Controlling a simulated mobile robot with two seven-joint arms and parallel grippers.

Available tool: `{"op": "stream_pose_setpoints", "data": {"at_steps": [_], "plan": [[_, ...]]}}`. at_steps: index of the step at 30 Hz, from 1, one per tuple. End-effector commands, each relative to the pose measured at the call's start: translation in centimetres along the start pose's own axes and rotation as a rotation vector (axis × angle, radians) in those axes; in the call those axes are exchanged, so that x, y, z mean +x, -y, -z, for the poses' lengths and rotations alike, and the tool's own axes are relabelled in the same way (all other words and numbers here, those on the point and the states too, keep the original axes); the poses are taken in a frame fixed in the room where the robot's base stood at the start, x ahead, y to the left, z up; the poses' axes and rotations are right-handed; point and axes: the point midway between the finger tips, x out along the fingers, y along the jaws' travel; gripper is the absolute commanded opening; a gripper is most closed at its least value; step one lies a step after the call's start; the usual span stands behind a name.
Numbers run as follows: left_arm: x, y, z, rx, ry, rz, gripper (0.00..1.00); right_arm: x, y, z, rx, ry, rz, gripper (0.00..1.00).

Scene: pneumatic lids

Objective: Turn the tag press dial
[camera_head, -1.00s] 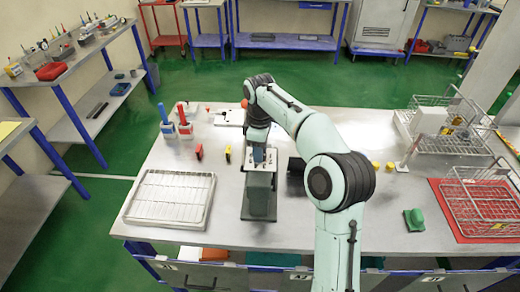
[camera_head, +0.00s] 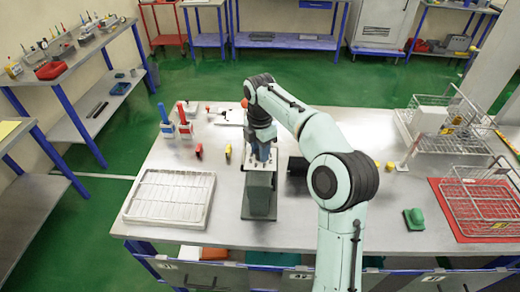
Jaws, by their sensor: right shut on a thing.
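The tag press (camera_head: 259,201) is a dark grey-green block with a pale metal top, standing on the table in the middle of the head view. My right gripper (camera_head: 262,158) reaches down onto the top of the press from above. It is shut on the dial there. The dial itself is hidden by the gripper, so its angle cannot be told. My left gripper is not in view.
A white ribbed tray (camera_head: 134,203) lies left of the press. A dark cylinder (camera_head: 296,166) lies close right of the press. A green object (camera_head: 414,219) and wire baskets (camera_head: 487,193) are further right.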

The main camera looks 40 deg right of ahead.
Motion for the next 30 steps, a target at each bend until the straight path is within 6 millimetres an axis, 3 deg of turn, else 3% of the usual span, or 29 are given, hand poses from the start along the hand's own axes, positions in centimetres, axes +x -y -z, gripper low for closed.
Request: {"op": "stream_pose_setpoints", "data": {"at_steps": [9, 24, 25, 26, 27, 30], "plan": [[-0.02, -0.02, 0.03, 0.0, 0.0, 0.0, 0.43, -0.18, -0.04, 0.03, -0.102, 0.0, -0.005, 0.04], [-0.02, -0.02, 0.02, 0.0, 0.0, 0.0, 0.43, -0.18, -0.03, 0.03, -0.119, 0.0, -0.005, 0.04], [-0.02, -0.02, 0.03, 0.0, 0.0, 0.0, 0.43, -0.18, -0.03, 0.03, -0.119, 0.0, -0.005, 0.45], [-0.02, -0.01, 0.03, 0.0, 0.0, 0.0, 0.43, -0.17, -0.03, 0.03, -0.119, 0.0, -0.005, 0.54], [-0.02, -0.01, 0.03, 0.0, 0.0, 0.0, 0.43, -0.16, -0.03, 0.03, -0.118, 0.0, -0.004, 0.6], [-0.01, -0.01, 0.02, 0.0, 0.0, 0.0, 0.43, -0.12, -0.01, 0.02, -0.118, 0.0, -0.003, 0.6]]}}
